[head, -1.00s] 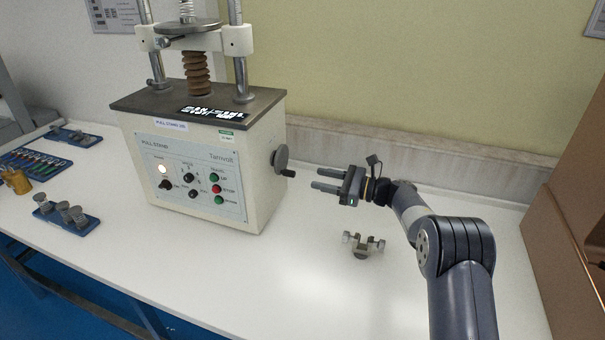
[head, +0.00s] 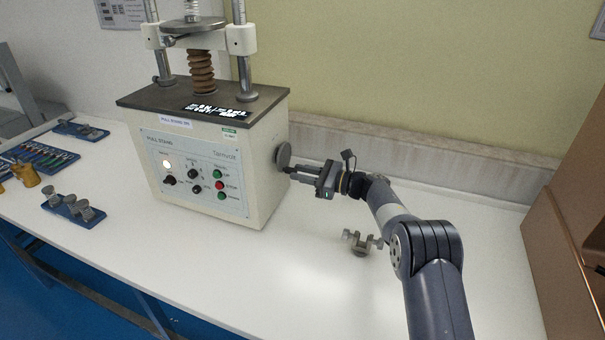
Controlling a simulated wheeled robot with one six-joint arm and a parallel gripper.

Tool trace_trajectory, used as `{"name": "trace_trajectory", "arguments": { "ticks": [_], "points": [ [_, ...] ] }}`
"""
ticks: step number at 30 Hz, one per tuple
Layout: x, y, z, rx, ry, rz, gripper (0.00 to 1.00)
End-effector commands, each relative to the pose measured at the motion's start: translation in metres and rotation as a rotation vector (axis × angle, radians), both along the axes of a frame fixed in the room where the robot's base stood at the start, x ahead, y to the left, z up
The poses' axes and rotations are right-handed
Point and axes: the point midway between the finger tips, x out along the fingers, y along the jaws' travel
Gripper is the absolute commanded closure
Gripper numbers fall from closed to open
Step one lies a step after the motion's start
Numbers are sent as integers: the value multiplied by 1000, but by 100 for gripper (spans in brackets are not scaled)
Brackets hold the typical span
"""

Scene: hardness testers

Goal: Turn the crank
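The crank (head: 284,154) is a grey disc with a small dark handle on the right side of the cream pull stand (head: 265,185). My gripper (head: 291,173) points left at it, with its fingertips at the crank handle. The fingers largely hide the handle. The two fingers look close together, but I cannot tell whether they are closed on the handle or still apart around it.
A small metal clamp (head: 361,243) lies on the white table (head: 290,290) below my arm. Blue trays with metal parts (head: 72,208) are at the left. A brown box (head: 570,220) stands at the right edge. The table front is clear.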

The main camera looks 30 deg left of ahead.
Motion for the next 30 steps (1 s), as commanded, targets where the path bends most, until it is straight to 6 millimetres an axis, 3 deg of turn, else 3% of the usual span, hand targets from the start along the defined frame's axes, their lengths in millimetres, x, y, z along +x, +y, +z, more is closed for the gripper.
{"name": "trace_trajectory", "arguments": {
  "ticks": [8, 20, 30],
  "points": [
    [0, 0, 0, 0, 0, 0, 100],
    [-2, 0, 0, -5, 52, 0, 100],
    [-7, -1, 5, -32, 293, 0, 100]
  ]
}}
